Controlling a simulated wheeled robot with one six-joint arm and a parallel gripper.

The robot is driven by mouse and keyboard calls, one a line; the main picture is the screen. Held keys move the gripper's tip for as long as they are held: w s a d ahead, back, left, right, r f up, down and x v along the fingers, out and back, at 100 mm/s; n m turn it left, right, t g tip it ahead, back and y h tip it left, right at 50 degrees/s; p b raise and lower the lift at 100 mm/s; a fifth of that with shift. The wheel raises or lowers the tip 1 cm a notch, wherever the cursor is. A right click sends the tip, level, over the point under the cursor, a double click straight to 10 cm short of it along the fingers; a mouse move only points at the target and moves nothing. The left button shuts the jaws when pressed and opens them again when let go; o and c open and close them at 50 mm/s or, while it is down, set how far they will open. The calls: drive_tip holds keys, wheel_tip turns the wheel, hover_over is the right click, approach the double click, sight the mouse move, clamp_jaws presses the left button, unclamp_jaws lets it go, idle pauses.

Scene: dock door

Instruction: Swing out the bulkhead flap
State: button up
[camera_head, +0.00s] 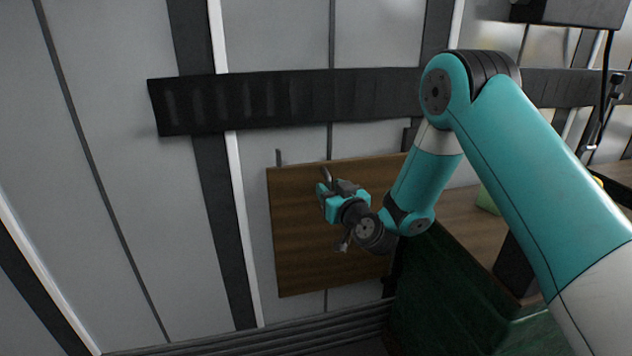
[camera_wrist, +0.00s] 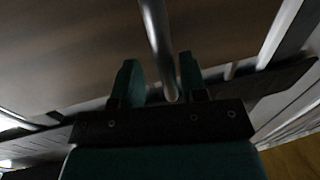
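The bulkhead flap (camera_head: 300,245) is a brown wooden panel standing against the grey wall, under a dark horizontal rail. Its brownish face fills much of the upper wrist view (camera_wrist: 70,55). A grey metal handle bar (camera_wrist: 155,35) stands in front of that face; its end shows above my gripper in the head view (camera_head: 326,175). My gripper (camera_head: 327,190) is at the flap's upper middle. In the wrist view its two fingers (camera_wrist: 161,80) are apart, one on each side of the bar, with gaps visible. My arm hides the flap's right part.
A dark rail (camera_head: 270,100) crosses the wall above the flap. A wooden bench top (camera_head: 455,215) and a dark green box-like body (camera_head: 440,295) stand to the right. A black box with a cable (camera_head: 570,12) hangs at upper right. Left of the flap looks clear.

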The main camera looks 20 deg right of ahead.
drive_tip(key=shift+a, duration=0.35)
drive_tip(key=shift+a, duration=0.15)
clamp_jaws()
drive_tip(key=shift+f+y+b, duration=0.2)
drive_tip(key=shift+y+b, duration=0.1)
drive_tip(key=shift+b, duration=0.8)
